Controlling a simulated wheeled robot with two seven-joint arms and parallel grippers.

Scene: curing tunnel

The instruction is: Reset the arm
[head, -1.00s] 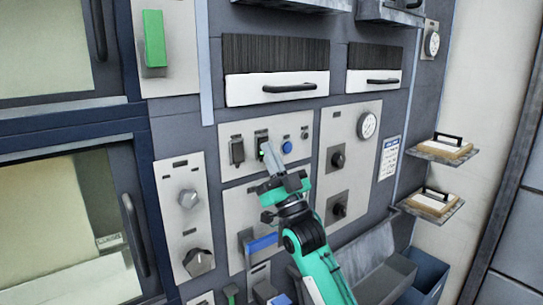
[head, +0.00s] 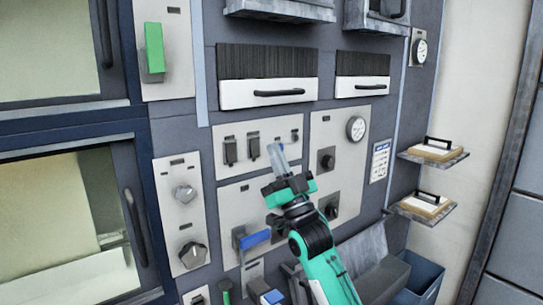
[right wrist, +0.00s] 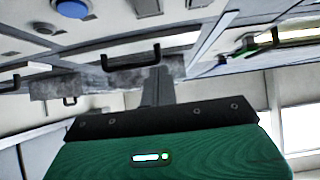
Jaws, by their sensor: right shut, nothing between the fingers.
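My right arm comes up from the bottom in the head view. Its gripper (head: 278,158) is shut and empty in front of the control panel (head: 228,198). The fingertips point up at the upper switch plate and hide part of it. Two dark switches (head: 230,150) show to the left of the fingers. In the right wrist view the gripper's green body (right wrist: 165,155) fills the bottom, and a blue button (right wrist: 72,8) shows at the top left. My left gripper is not in view.
A blue-handled lever (head: 255,239) sits just left of my right arm. Two knobs (head: 327,158) are on the plate to the right. Two shelves with handled boards (head: 435,150) stick out at the far right. A grey bin (head: 375,275) stands below.

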